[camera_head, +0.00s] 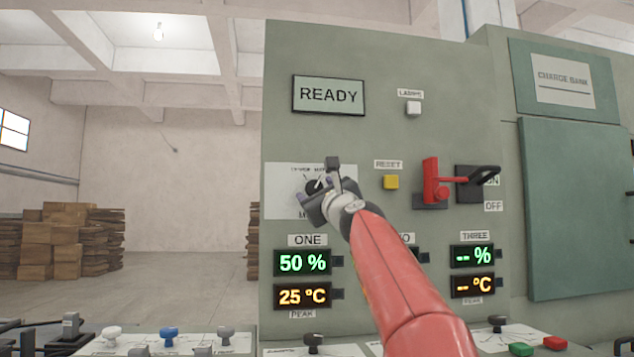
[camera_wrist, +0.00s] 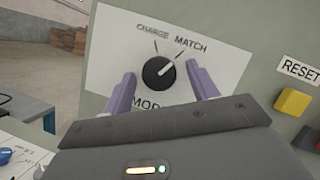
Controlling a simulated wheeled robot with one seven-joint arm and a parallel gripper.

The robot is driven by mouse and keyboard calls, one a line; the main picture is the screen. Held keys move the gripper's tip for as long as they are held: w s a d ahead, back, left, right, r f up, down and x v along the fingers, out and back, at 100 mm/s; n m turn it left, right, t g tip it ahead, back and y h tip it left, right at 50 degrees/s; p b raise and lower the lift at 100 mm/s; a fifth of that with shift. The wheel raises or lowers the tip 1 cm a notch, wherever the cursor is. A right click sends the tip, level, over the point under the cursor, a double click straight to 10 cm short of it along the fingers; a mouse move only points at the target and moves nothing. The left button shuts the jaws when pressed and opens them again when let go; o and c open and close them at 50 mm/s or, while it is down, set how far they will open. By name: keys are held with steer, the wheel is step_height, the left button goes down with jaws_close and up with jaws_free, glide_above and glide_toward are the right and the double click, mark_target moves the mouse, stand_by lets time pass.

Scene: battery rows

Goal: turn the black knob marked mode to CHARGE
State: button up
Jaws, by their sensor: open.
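The black mode knob (camera_wrist: 158,73) sits on a white plate (camera_wrist: 100,70) with CHARGE at upper left and MATCH at upper right. Its white pointer line points up and right, toward MATCH. In the head view the knob (camera_head: 314,186) is partly hidden by my gripper (camera_head: 319,184). In the wrist view my gripper (camera_wrist: 160,72) is open, with one purple finger on each side of the knob. Gaps show between the fingers and the knob. The gripper body covers part of the MODE label; I cannot tell how deep the fingertips reach.
A yellow reset button (camera_head: 391,182) and a red lever (camera_head: 431,182) are to the right of the knob. Displays, including a green 50 % readout (camera_head: 303,262), lie below. A control desk with small knobs runs along the bottom. Stacked boxes (camera_head: 60,240) stand far left.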

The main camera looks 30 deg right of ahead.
steer(key=shift+w, duration=0.15)
steer(key=c, duration=1)
steer(key=n+y+p, duration=0.1)
steer(key=n, duration=0.1)
steer(key=n+g+y+p, duration=0.1)
steer(key=n, duration=0.2)
steer(key=n+y, duration=0.1)
steer(key=n, duration=0.2)
steer(key=shift+d+r+g+p, duration=0.15)
steer(key=shift+r+g+p, duration=0.2)
steer(key=shift+g+p, duration=0.05)
steer(key=n+g+p, duration=0.1)
steer(key=n, duration=0.1)
steer(key=shift+n+y+p, duration=0.3)
steer(key=shift+n+g+p, duration=0.45)
steer(key=shift+n+g, duration=0.05)
steer(key=shift+n, duration=1)
